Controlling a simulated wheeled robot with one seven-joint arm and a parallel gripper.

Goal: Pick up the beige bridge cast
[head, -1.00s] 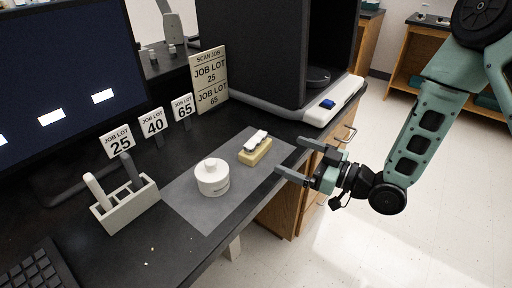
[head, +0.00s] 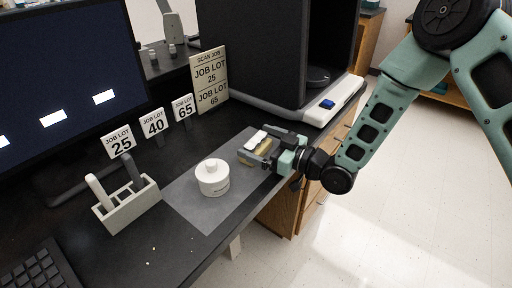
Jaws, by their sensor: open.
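The beige bridge cast (head: 247,157) is a small block with a white piece (head: 256,139) on top. It sits on the grey mat (head: 195,206) on the black bench. My gripper (head: 256,154) is open, and its fingers reach left to the cast, one on the far side and one on the near side. The fingers partly hide the cast, and I cannot tell whether they touch it.
A round white lidded jar (head: 213,180) stands on the mat just left of the cast. A large dark machine with a white base (head: 325,113) stands behind. Job lot signs (head: 183,107), a tool holder (head: 130,210) and a monitor are at left.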

